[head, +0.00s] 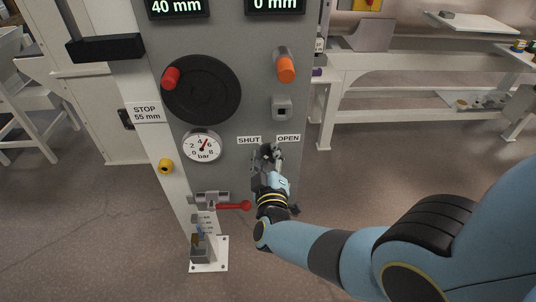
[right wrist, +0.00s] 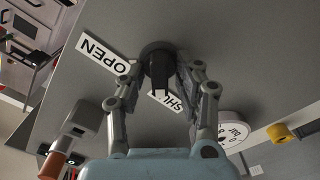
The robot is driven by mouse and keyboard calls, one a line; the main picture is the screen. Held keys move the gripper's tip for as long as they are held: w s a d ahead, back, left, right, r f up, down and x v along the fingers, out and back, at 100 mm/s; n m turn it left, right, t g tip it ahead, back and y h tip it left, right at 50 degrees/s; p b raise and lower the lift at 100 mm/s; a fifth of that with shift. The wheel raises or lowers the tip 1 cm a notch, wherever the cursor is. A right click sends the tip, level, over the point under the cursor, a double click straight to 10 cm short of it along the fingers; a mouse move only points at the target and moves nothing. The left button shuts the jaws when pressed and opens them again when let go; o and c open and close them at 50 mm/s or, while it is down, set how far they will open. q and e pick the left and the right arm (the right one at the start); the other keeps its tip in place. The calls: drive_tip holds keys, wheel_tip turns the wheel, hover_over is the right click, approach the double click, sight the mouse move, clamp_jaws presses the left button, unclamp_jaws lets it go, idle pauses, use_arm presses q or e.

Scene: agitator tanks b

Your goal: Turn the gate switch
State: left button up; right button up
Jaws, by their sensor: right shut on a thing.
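The gate switch is a dark round knob (right wrist: 158,58) on the grey panel (head: 228,172), just below the SHUT label (head: 249,140) and OPEN label (head: 288,138). My right gripper (head: 266,156) reaches it from below right and hides most of it in the head view. In the right wrist view the fingers of my right gripper (right wrist: 166,78) stand on both sides of the knob and are shut on it. A dark grip bar of the knob shows between them. I cannot tell exactly which label it points to. My left gripper is not in view.
A red-handled lever (head: 233,206) sits close below left of my gripper. A pressure gauge (head: 203,146), a black handwheel (head: 205,92), an orange knob (head: 286,68) and a grey square fitting (head: 282,107) are nearby on the panel. A white workbench (head: 400,75) stands behind right.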

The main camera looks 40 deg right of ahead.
idle(0.5)
drive_tip(key=o, duration=0.8)
drive_tip(key=shift+c, duration=0.2)
drive_tip(key=v, duration=0.7)
drive_tip(key=shift+a, duration=0.15)
drive_tip(key=shift+s, duration=0.15)
